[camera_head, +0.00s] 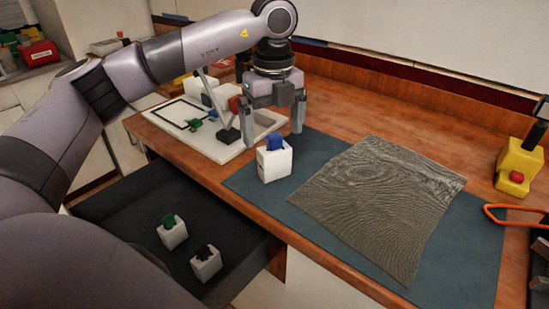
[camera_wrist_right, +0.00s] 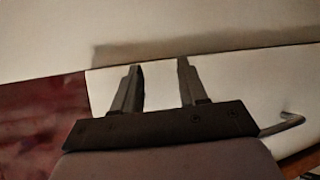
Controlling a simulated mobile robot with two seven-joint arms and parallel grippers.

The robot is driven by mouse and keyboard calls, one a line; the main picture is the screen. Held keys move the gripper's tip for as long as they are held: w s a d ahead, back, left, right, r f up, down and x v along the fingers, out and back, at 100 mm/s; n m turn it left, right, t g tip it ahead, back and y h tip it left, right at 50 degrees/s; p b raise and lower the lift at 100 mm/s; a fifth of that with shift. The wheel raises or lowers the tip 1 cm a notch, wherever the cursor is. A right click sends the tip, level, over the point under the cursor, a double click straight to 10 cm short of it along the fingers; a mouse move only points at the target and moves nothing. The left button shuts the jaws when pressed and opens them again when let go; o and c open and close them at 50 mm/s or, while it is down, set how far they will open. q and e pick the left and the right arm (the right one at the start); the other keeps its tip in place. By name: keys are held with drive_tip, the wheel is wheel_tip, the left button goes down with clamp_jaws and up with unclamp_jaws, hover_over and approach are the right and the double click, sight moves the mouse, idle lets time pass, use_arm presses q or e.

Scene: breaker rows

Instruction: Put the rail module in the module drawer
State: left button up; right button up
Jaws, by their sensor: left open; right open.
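A white rail module with a blue top (camera_head: 274,163) stands upright on the blue-grey mat (camera_head: 243,181). My left gripper (camera_head: 273,138) is open, pointing down, with one finger on each side of the blue top in the head view. I cannot tell whether the fingers are level with the top or behind it. The open module drawer (camera_head: 122,205) is dark, at the lower left below the bench. In it stand a white module with a green top (camera_head: 172,236) and one with a black top (camera_head: 205,266). My right gripper (camera_wrist_right: 160,68) is open and empty in the right wrist view.
A wrinkled grey cloth (camera_head: 385,205) covers much of the mat. A white board (camera_head: 215,148) with small parts lies at the back left of the wooden bench. A yellow tool with a red button (camera_head: 518,168) and an orange loop (camera_head: 505,215) are at the right.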

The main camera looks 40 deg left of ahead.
sight(274, 148)
use_arm(q)
wheel_tip(274, 148, down, 5)
drive_tip(key=shift+d, duration=0.1)
drive_tip(key=shift+r, duration=0.1)
drive_tip(key=c, duration=1.2)
